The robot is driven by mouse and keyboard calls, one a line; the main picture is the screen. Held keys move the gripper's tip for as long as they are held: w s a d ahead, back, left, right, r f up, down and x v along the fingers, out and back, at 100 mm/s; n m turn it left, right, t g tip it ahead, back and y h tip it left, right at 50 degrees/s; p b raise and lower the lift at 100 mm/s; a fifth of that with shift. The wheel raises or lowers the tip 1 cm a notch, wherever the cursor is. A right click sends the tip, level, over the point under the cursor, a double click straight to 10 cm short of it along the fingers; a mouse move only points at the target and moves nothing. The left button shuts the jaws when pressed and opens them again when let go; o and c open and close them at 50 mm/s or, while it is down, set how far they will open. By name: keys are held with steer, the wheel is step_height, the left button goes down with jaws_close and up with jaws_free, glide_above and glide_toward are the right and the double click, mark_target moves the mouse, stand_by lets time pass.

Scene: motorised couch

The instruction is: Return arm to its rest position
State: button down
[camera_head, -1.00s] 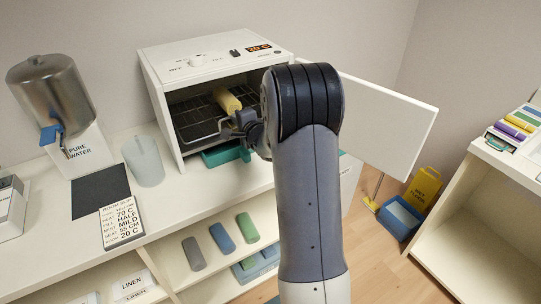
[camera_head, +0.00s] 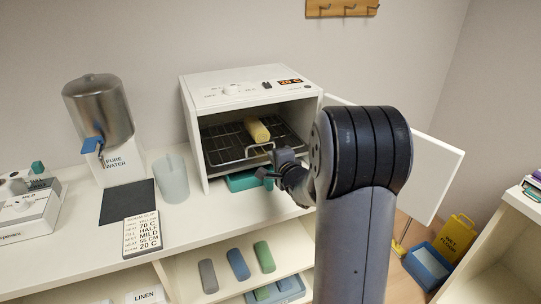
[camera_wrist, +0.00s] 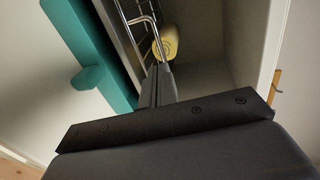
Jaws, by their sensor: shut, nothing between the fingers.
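My gripper (camera_head: 268,174) is shut and empty, in front of the open white cabinet (camera_head: 190,125), near the front handle of its wire rack (camera_head: 222,143). I cannot tell whether it touches the handle. In the wrist view its closed fingers (camera_wrist: 158,86) point towards the rack (camera_wrist: 134,24). My arm reaches up from the lower right and bends towards the cabinet. A yellow roll (camera_head: 257,131) lies on the rack; its end also shows in the wrist view (camera_wrist: 166,48).
The cabinet door (camera_head: 437,170) stands open behind my arm. A teal tray (camera_head: 240,182) sits under the rack front. A translucent jug (camera_head: 172,178) and a steel water dispenser (camera_head: 98,110) stand to the left. A shelf unit (camera_head: 500,250) is at right.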

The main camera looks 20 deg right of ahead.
steer(key=shift+s+d+r, duration=0.1)
steer(key=shift+s+r, duration=0.15)
steer(key=shift+s, duration=1.1)
steer(key=shift+s+r, duration=0.2)
steer(key=shift+s, duration=1.15)
